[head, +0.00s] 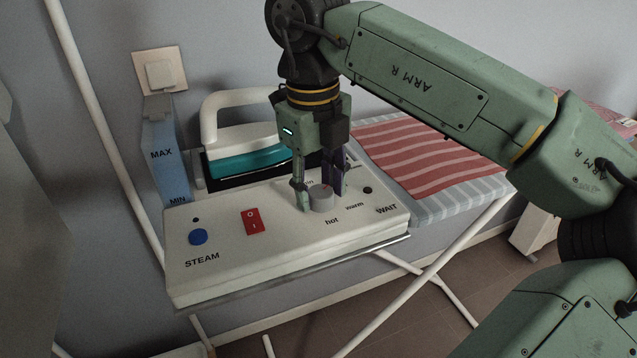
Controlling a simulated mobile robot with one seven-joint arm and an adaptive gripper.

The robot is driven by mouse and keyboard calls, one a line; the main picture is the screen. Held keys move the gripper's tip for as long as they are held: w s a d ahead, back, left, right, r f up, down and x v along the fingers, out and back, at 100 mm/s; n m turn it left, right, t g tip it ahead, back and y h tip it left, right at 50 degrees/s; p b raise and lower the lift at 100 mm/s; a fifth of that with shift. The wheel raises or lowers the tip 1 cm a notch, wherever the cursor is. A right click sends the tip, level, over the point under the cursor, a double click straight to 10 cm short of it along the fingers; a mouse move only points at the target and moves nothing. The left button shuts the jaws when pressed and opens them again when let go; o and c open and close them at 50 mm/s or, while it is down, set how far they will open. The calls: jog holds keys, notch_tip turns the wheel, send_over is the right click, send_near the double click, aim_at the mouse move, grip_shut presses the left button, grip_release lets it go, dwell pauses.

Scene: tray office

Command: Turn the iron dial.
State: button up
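The iron dial (322,200) is a short grey knob on the sloping white front panel (290,236) of a steam iron station. The words "hot", "warm" and a partly hidden label stand around it. My gripper (320,195) points down over the panel with one finger on the left of the dial and the dark finger at its right and behind. The fingers are apart with the dial between them. I cannot tell whether they press on it. The dial's pointer mark is not clear to see.
A red rocker switch (253,221) and a blue STEAM button (198,237) sit left of the dial. The iron (240,140) with its white handle rests behind. A blue water tank (165,160) stands at the left. A striped ironing board (430,160) extends right.

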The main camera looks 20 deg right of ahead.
jog(key=shift+o, duration=1.2)
